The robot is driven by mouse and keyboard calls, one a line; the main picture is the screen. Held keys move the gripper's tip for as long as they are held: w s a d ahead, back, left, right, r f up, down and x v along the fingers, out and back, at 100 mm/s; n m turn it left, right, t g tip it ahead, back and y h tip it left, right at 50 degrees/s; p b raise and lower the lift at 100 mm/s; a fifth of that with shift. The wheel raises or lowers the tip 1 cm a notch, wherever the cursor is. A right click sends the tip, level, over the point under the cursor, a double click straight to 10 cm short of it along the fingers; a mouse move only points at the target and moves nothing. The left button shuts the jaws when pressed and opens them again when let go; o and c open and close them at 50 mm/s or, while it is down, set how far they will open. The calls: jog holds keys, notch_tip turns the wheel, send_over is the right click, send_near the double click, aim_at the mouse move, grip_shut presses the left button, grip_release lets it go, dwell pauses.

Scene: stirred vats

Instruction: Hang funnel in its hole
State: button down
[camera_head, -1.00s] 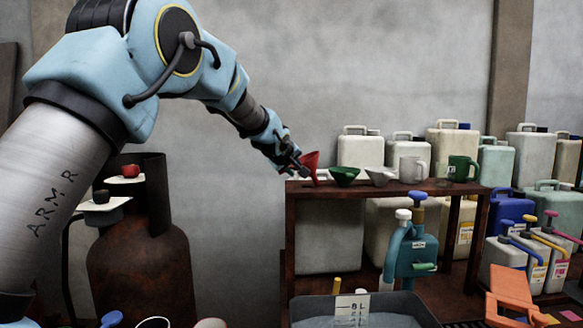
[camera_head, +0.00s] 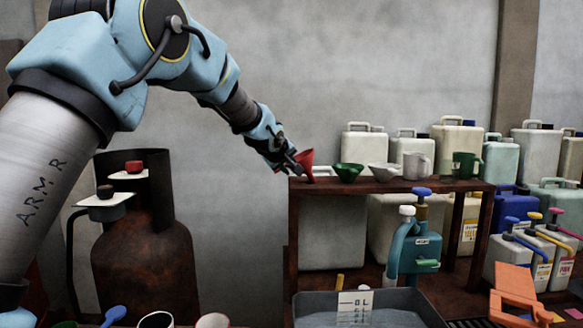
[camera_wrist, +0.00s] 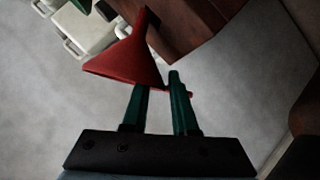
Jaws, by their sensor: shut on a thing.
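The red funnel (camera_head: 306,159) is at the left end of the brown rack's top board (camera_head: 400,184). My gripper (camera_head: 293,163) reaches it from the left and is shut on it. In the wrist view the red funnel (camera_wrist: 130,58) lies at the tips of my gripper's green fingers (camera_wrist: 162,92), its wide mouth towards me and its spout pointing away beside the brown board (camera_wrist: 190,35). In the head view its spout points down at the board's end. A green funnel (camera_head: 348,172) and a white funnel (camera_head: 383,172) sit to the right on the board. I cannot see the hole under the red funnel.
A white mug (camera_head: 416,166) and a green mug (camera_head: 466,165) stand farther right on the board. Several pale jerrycans (camera_head: 457,137) stand behind. A teal pump can (camera_head: 418,245) and a grey tub (camera_head: 410,306) are in front. A rusty cylinder (camera_head: 145,265) stands left.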

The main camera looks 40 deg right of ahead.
jog(key=shift+s+a+f, duration=0.1)
jog(key=shift+a, duration=0.05)
jog(key=c, duration=0.6)
grip_release()
jog(key=shift+c, duration=0.2)
jog(key=shift+r, duration=0.2)
